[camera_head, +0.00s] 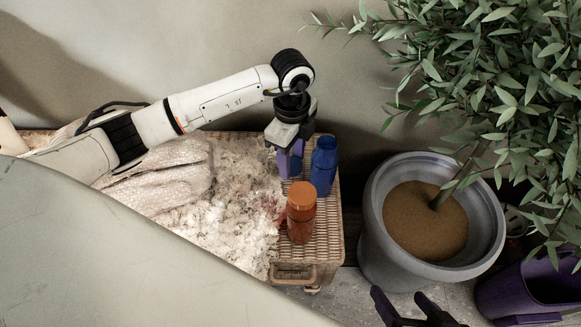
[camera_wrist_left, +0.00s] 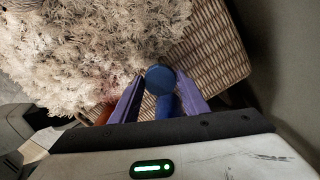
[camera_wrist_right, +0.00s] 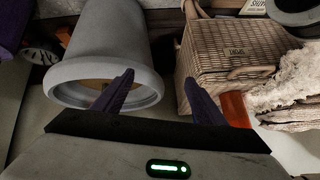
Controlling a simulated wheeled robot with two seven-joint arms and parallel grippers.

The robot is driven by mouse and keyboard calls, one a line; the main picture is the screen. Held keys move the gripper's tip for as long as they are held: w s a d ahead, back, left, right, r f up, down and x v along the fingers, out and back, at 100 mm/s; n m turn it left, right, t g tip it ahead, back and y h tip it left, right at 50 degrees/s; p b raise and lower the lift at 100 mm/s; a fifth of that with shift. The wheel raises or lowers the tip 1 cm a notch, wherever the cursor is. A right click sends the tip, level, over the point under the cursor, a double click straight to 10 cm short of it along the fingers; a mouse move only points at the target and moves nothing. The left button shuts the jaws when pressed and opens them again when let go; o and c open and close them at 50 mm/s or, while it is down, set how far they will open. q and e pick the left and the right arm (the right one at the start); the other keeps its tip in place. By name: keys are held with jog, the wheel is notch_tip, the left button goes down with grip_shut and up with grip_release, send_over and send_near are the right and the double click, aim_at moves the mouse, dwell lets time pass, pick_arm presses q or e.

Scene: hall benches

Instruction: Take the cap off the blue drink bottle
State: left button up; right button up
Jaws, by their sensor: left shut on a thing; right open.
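The blue drink bottle (camera_head: 323,172) stands upright at the right end of a wicker basket lid (camera_head: 328,215). Its top looks narrower than its body. My left gripper (camera_head: 289,172) is just left of the bottle. In the left wrist view its purple fingertips (camera_wrist_left: 159,80) are shut on a round blue cap (camera_wrist_left: 160,79); part of the blue bottle (camera_wrist_left: 168,106) shows below it. My right gripper (camera_head: 412,305) is open and empty, low in the head view and away from the basket.
An orange bottle (camera_head: 301,215) with an orange cap stands close in front of the blue one. Shaggy white fleece (camera_head: 235,195) and a woven blanket (camera_head: 175,180) cover the lid's left part. A large grey plant pot (camera_head: 375,225) and a purple container (camera_head: 510,290) stand to the right.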

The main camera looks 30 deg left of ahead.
aim_at(292, 164)
pick_arm(q)
notch_tip(292, 164, down, 3)
jog(key=shift+f+b, duration=0.15)
jog(key=shift+b, duration=0.3)
pick_arm(e)
jog(key=shift+w+a, duration=0.1)
jog(key=shift+a, duration=0.25)
pick_arm(q)
jog(key=shift+f, duration=0.1)
jog(key=o, duration=1.2)
jog(key=shift+r, duration=0.35)
notch_tip(292, 164, up, 12)
jog(key=p, duration=0.4)
jog(key=shift+f, duration=0.2)
pick_arm(e)
jog(key=shift+s+d+r+m+t+h, duration=0.15)
jog(key=shift+d+r+m+t, duration=0.15)
jog(key=shift+d+r, duration=0.25)
jog(key=shift+s+d+r+m+t+h, duration=0.2)
jog(key=shift+d+r+t, duration=0.1)
jog(key=shift+d, duration=0.3)
